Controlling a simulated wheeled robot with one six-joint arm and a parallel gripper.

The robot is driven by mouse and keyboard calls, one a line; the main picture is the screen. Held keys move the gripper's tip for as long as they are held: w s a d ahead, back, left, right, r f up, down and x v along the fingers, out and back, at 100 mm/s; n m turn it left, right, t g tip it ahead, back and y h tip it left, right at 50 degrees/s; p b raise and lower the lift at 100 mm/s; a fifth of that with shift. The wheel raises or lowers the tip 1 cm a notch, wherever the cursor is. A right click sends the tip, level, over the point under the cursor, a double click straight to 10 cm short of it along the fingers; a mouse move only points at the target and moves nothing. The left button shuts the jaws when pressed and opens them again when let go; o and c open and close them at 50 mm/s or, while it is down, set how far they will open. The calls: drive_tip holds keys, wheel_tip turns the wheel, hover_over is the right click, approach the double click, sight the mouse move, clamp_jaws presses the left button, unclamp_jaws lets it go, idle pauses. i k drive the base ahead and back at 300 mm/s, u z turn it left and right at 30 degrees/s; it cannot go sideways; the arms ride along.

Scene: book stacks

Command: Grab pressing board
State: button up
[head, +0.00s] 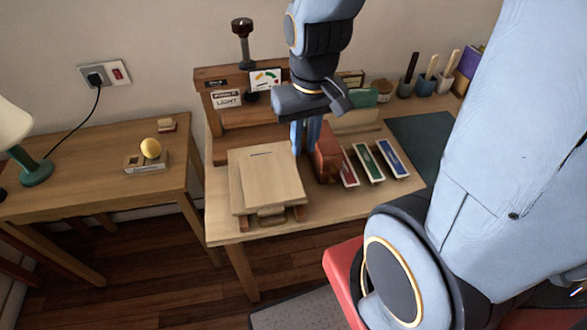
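A flat pale wooden board (270,182), which looks like the pressing board, lies at the front left of the wooden worktable. It rests on a wooden stand or press base with small feet showing at its front edge. My gripper (305,150) points down just beyond the board's back right corner, next to a reddish-brown block (328,158). Its blue fingers look close together. The block hides part of the fingertips, and I cannot tell whether they touch anything.
Red, green and blue-topped trays (370,162) lie right of the block. A dark green mat (420,140) is farther right. A wooden rack with signs (228,100) stands behind the board. A side table (90,165) on the left holds a lamp and a yellow ball.

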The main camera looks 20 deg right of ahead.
sight(273, 179)
drive_tip(key=z, duration=0.55)
drive_tip(key=k, duration=1.65)
drive_tip(key=u, duration=0.8)
drive_tip(key=i, duration=0.5)
